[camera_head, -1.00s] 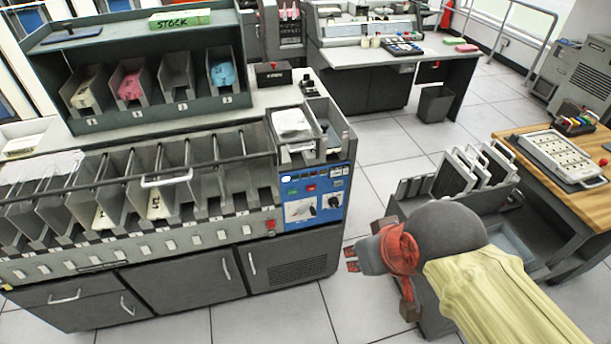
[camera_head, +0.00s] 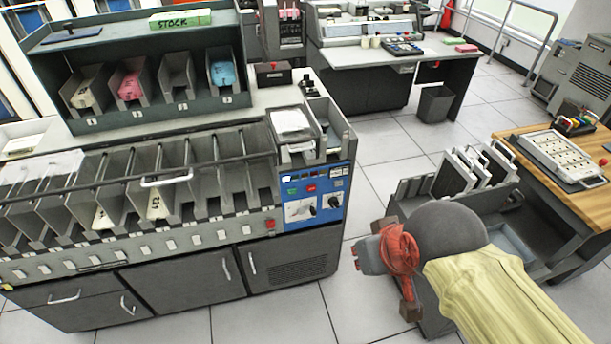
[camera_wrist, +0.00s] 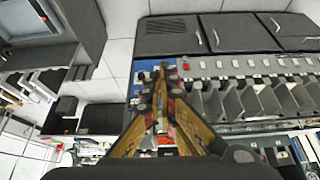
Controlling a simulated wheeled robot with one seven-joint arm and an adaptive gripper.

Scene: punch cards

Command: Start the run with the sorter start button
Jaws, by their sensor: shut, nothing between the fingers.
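The sorter (camera_head: 190,237) is the long grey machine at left, with a row of slanted pockets. The blue control panel (camera_head: 330,207) is at its right end. A small green button (camera_head: 292,191) and a red button (camera_head: 311,188) sit high on this panel; their labels are too small to read. My gripper (camera_head: 357,257) is right of the panel and lower in the picture, apart from it. In the wrist view my gripper (camera_wrist: 160,72) has its fingers together and empty, and they hide part of the panel.
Another red button (camera_head: 270,224) is on the sorter's front edge. Cards lie in the hopper (camera_head: 292,122) above the panel. A grey cart with upright racks (camera_head: 458,172) and a wooden table (camera_head: 517,143) stand at right. Tiled floor is free between sorter and cart.

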